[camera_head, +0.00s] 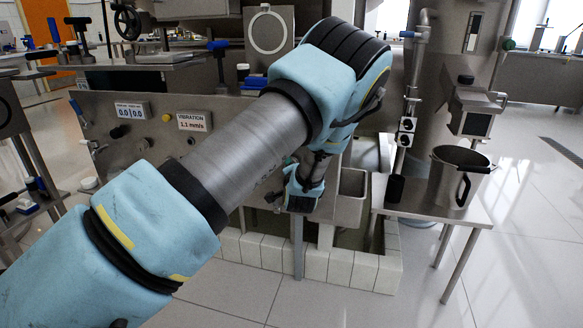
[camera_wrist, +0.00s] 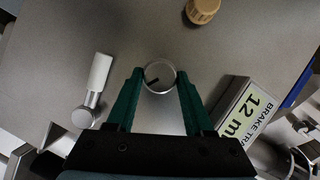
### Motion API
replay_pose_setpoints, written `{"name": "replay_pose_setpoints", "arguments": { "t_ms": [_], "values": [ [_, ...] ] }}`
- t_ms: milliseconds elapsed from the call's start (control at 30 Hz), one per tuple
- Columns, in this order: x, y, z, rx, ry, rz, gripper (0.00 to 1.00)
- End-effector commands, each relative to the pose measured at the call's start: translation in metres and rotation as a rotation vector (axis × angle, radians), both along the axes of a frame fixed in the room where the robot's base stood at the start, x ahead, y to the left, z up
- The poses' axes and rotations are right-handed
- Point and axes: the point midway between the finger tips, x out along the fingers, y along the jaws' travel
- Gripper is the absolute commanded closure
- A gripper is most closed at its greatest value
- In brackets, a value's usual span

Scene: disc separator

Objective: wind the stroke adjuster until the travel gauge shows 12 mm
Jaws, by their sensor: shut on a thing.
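In the wrist view, a round metal knob (camera_wrist: 160,82) with a dark index mark sits between the two green fingers of my gripper (camera_wrist: 160,74). I take it for the stroke adjuster. The fingers are shut on its sides. The travel gauge (camera_wrist: 246,112) is a tilted box right of the fingers, labelled "BRAKE TRA…", with the rest cut off. Its display reads 12 followed by an "m", and the end of the unit is cut off. In the head view my arm hides the knob and the gauge, and the fingertips cannot be made out.
A lever with a white handle (camera_wrist: 99,74) stands left of my gripper, and a tan ribbed knob (camera_wrist: 203,11) lies beyond it. In the head view, a vibration display (camera_head: 193,122) reads 1.1 mm/s. A steel pot (camera_head: 445,184) stands on a side table at right.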

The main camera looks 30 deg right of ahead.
Motion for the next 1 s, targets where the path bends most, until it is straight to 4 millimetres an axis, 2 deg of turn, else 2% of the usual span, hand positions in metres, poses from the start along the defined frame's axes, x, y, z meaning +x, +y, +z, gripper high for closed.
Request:
{"name": "replay_pose_setpoints", "arguments": {
  "t_ms": [267,300,533,833,1000],
  "values": [
    [0.000,0.001,-0.001,0.001,0.001,0.002,1.00],
    [0.000,0.001,-0.001,0.001,0.002,0.001,0.44],
    [0.000,0.001,0.000,0.001,0.001,0.000,0.19],
    [-0.002,0.001,0.000,-0.001,0.001,0.000,0.19],
    [-0.021,0.008,0.004,0.001,0.003,-0.001,0.19]
  ]
}}
